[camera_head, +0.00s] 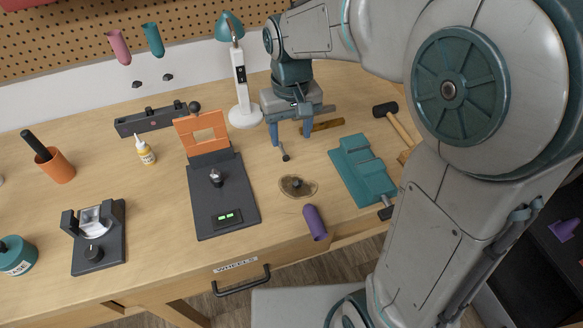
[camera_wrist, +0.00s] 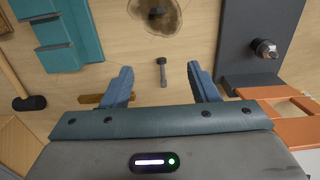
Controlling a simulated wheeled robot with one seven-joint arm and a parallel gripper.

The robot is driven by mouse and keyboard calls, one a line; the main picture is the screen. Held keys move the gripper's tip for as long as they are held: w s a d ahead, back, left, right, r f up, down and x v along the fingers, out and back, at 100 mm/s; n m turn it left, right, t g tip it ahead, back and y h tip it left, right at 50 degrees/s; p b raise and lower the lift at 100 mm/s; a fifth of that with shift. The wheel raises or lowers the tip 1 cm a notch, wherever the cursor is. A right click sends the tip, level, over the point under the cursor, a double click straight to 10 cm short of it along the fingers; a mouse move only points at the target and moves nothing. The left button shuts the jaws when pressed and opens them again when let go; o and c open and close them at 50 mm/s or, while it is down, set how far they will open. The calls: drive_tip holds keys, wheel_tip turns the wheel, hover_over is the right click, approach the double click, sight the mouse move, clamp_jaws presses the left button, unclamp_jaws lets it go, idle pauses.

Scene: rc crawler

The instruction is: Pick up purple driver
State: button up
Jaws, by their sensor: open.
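A purple cylinder (camera_head: 315,223), which looks like the handle of the purple driver, lies near the front edge of the workbench. I cannot make out a shaft on it. It does not show in the wrist view. My gripper (camera_head: 291,136) is open and empty above the bench, farther back than the purple cylinder and apart from it. In the wrist view the blue fingers of my gripper (camera_wrist: 161,82) stand wide apart. A small dark bolt (camera_head: 284,152) lies on the bench near the fingers; it also shows in the wrist view (camera_wrist: 162,72).
A teal block (camera_head: 362,170) lies right of the purple cylinder, and a dark stand with an orange plate (camera_head: 224,205) lies left. A brown round patch (camera_head: 298,186) is just behind it. A white lamp (camera_head: 242,90) stands left of my gripper. A hammer (camera_head: 398,125) lies at right.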

hover_over(292, 167)
drive_tip(key=f, duration=0.6)
drive_tip(key=shift+w, duration=0.25)
drive_tip(key=shift+s+f+p, duration=0.2)
drive_tip(key=shift+f+p, duration=0.1)
drive_tip(key=shift+f, duration=2.45)
clamp_jaws()
